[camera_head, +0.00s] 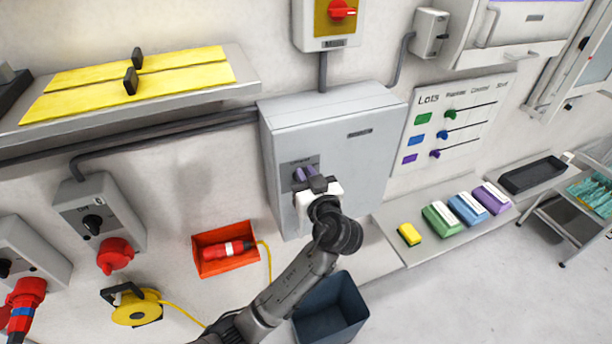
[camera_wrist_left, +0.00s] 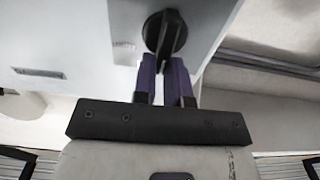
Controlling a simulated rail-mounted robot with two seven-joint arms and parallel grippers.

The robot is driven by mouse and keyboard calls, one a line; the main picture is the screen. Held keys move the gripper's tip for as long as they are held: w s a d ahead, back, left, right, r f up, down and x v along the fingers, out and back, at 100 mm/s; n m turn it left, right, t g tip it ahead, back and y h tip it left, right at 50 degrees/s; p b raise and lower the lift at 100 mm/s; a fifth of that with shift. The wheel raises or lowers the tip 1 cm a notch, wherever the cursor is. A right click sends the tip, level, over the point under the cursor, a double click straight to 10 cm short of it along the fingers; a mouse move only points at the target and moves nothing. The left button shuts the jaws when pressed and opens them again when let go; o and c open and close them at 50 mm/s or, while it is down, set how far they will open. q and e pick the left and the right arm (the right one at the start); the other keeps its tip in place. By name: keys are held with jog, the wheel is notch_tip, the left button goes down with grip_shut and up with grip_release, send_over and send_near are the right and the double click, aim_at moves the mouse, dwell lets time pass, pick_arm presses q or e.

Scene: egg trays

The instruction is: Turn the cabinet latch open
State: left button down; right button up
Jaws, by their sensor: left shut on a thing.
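The grey cabinet (camera_head: 335,125) hangs on the wall at the middle of the head view. Its front also shows in the left wrist view (camera_wrist_left: 75,45). The latch is a round black knob with a raised grip bar (camera_wrist_left: 165,32) on the cabinet front. My left gripper (camera_head: 306,173), with purple fingers, is at the latch on the cabinet's left side. In the left wrist view its fingers (camera_wrist_left: 163,65) are shut on the latch bar, one on each side. My right gripper is in neither view.
An orange bin with a red plug (camera_head: 226,249) is on the wall to the left. A dark blue open bin (camera_head: 330,312) stands below the cabinet. A shelf with yellow rails (camera_head: 130,82) is at upper left. Coloured blocks (camera_head: 468,208) lie on a ledge to the right.

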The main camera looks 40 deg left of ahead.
pick_arm(q)
jog(key=shift+m, duration=0.3)
jog(key=shift+w+d+f+m+p, duration=0.3)
jog(key=shift+m+p, duration=1.1)
jog(key=shift+m, duration=1.45)
jog(key=shift+w+d+f+m+p, duration=0.1)
jog(key=shift+w+f+m+p, duration=0.35)
jog(key=shift+m+p, duration=1.7)
jog(key=shift+w+d+f+m+p, duration=0.2)
jog(key=shift+w+f+m+p, duration=0.3)
jog(key=shift+m, duration=3.1)
jog(key=shift+s, duration=0.15)
jog(key=c, duration=1.2)
grip_release()
jog(key=shift+o, duration=0.2)
